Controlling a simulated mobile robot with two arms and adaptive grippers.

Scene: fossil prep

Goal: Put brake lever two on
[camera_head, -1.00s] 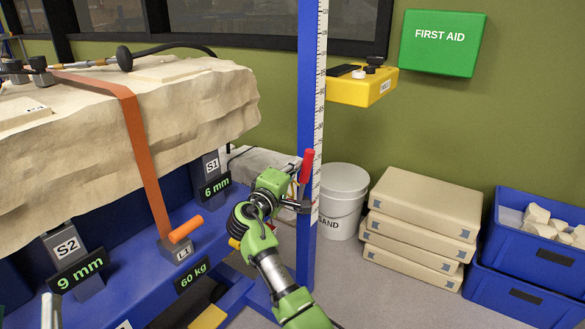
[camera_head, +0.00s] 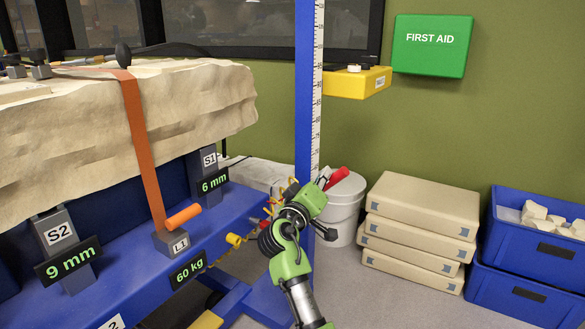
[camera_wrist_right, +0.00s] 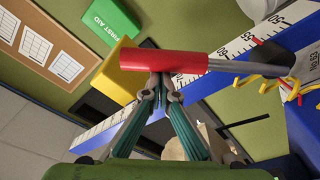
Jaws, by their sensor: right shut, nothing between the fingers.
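A lever with a red handle (camera_head: 338,178) shows beside the blue post in the head view, tilted up to the right. In the right wrist view the red handle (camera_wrist_right: 190,62) lies across the picture, with its grey shaft (camera_wrist_right: 235,66) running to the right. My right gripper (camera_head: 322,187) is at this handle. Its fingertips (camera_wrist_right: 160,78) are together just under the handle, shut and empty; I cannot tell if they touch it. The lever's foot is hidden behind my right arm. My left gripper is not in view.
The blue post with a scale (camera_head: 308,90) stands close to my right gripper. Yellow cables and plugs (camera_head: 235,240) hang beside it. A white bucket (camera_head: 346,215), boxes (camera_head: 415,225) and blue crates (camera_head: 530,250) stand to the right. The blue frame (camera_head: 135,270) carries a strapped rock.

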